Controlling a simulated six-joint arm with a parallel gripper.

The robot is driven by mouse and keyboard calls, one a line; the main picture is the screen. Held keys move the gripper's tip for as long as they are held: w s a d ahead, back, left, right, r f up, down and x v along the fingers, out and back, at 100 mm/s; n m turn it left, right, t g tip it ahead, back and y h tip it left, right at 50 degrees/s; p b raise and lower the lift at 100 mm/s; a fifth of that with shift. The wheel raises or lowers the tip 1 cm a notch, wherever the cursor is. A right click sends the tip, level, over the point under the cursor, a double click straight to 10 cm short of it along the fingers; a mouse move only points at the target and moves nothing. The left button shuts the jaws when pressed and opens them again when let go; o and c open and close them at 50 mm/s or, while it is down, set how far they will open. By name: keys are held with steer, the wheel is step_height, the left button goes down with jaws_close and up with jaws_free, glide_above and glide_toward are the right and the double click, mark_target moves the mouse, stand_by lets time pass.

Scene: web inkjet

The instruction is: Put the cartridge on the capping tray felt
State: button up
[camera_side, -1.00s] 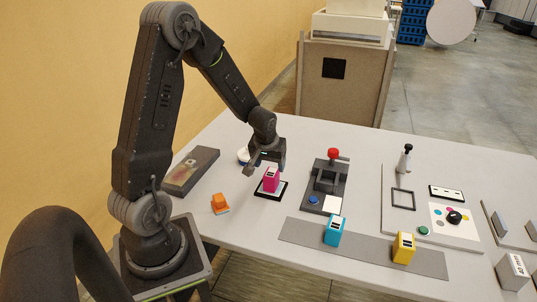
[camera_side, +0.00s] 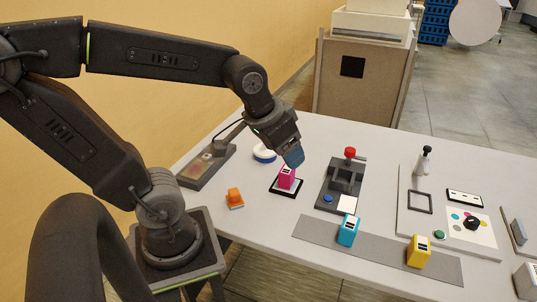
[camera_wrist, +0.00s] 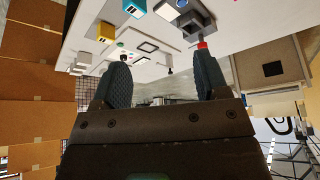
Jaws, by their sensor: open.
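The magenta cartridge (camera_side: 287,180) stands upright on a small black-edged tray (camera_side: 275,190) near the middle of the table in the side view. Its base hides most of the tray's inner surface. My gripper (camera_side: 295,160) is just above and behind the cartridge in that view, tilted; the exact gap is hard to judge. In the wrist view my gripper (camera_wrist: 163,70) has its two dark fingers spread, with nothing between them. The magenta cartridge is not visible in the wrist view.
A cyan cartridge (camera_side: 348,230) and a yellow cartridge (camera_side: 418,250) stand on a grey strip (camera_side: 383,247). A dark fixture with a red knob (camera_side: 350,152) is right of the tray. An orange piece (camera_side: 235,198) lies left; a white round dish (camera_side: 264,154) is behind.

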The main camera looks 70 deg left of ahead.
steer(key=s+d, duration=0.1)
steer(key=s+d+r+m, duration=0.1)
steer(key=s, duration=0.1)
steer(key=s+d+m, duration=0.1)
steer(key=shift+s+r+h, duration=0.15)
steer(key=shift+s+h, duration=0.05)
steer(key=shift+h, duration=0.2)
stand_by(0.9)
